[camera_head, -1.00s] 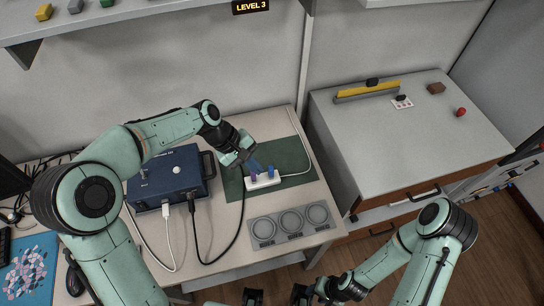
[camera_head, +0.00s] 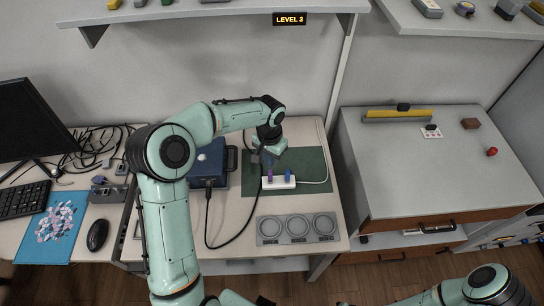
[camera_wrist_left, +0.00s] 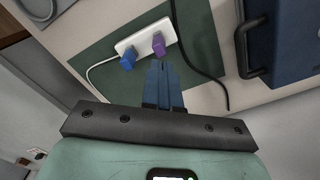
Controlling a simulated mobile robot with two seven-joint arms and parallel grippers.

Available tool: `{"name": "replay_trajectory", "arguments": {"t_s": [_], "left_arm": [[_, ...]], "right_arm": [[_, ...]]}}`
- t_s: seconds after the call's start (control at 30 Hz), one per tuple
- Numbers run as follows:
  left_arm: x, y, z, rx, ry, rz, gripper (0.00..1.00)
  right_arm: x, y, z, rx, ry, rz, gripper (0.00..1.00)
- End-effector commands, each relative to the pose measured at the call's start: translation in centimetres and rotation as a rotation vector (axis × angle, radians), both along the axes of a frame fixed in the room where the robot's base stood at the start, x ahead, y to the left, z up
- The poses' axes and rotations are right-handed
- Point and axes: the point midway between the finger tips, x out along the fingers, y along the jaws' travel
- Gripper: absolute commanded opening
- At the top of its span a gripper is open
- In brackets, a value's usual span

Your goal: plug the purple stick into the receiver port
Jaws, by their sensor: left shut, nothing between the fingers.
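The white receiver strip (camera_head: 279,183) lies on the dark green mat (camera_head: 311,163). The purple stick (camera_head: 269,175) stands at its left end in the head view, and a blue stick (camera_head: 288,175) stands to its right. In the left wrist view the purple stick (camera_wrist_left: 158,44) and the blue stick (camera_wrist_left: 128,59) both stand at the strip (camera_wrist_left: 141,37); I cannot tell how deep the purple one sits. My left gripper (camera_head: 264,160) is just behind the purple stick. Its blue fingers (camera_wrist_left: 158,66) are shut and empty, pointing at the purple stick. My right gripper is out of view.
A dark blue box (camera_head: 208,163) with a handle stands left of the mat. A black cable (camera_head: 250,220) curves close by on the desk. A grey panel with round dishes (camera_head: 298,229) lies in front. A grey cabinet (camera_head: 430,175) stands to the right.

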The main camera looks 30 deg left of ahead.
Motion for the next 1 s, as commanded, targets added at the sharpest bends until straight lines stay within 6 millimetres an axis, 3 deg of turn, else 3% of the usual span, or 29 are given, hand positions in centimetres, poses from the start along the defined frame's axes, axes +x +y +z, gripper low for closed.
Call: {"name": "replay_trajectory", "arguments": {"t_s": [0.1,0.33,1.0], "left_arm": [[-0.2,0.0,-1.9,-0.002,0.004,0.001,0.0],[-0.1,-0.1,-4.2,-0.002,0.002,0.002,0.0],[0.0,-0.1,-4.7,-0.002,-0.001,0.002,0.0]], "right_arm": [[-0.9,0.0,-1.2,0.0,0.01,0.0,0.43],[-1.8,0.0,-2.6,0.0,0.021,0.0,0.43],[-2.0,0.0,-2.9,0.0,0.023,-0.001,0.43]]}}
